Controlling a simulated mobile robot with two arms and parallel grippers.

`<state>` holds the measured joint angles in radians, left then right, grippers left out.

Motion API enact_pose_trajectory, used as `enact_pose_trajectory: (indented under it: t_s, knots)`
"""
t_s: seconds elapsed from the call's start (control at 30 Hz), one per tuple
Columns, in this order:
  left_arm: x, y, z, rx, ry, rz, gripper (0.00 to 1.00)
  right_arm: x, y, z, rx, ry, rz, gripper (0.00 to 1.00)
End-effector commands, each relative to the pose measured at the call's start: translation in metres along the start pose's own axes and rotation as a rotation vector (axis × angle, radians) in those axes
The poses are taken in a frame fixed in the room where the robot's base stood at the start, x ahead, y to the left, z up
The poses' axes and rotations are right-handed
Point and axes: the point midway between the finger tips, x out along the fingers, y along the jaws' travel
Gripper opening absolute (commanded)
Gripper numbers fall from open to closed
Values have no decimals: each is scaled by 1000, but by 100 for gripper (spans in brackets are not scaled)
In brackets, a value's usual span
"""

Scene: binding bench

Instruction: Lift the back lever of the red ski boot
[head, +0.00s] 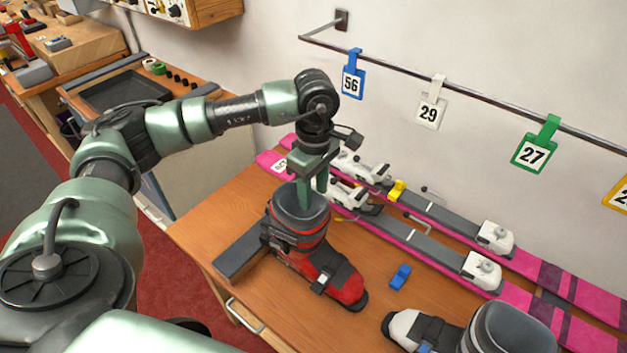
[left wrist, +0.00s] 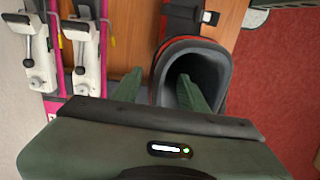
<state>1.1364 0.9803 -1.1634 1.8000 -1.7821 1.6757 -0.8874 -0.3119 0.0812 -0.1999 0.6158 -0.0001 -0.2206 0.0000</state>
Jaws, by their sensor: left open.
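The red ski boot (head: 345,277) stands upright on the wooden bench, its toe pointing to the lower right. Its dark grey cuff (head: 297,222) opens upward; in the left wrist view the cuff (left wrist: 215,65) shows at upper centre. My left gripper (head: 313,196) points down at the top of the cuff, fingers apart. In the left wrist view its fingers (left wrist: 160,92) straddle the cuff's rim: one is over the boot's opening, the other outside it. I cannot tell whether they touch. I cannot make out the back lever. My right gripper is not in view.
Pink skis (head: 400,235) with white bindings lie behind the boot. A grey block (head: 240,255) lies beside the boot at left. A blue piece (head: 400,276) and a second, white and grey boot (head: 505,328) are to the right. Number tags hang from a wall rail (head: 450,92).

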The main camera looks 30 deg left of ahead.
Motion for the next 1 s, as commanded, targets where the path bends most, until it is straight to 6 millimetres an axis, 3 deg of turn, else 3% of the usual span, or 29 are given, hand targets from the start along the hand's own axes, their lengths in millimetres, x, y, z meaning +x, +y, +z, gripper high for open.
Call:
enact_pose_trajectory:
  t_s: [0.3,0.7,0.87,1.0]
  knots:
    - [43,0,0,-1,-1,-2,43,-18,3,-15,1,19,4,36]
    - [53,0,0,0,0,1,43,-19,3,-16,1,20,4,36]
    - [53,0,0,0,-1,1,1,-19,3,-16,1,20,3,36]
    - [53,0,0,0,-1,1,0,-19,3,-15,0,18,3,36]
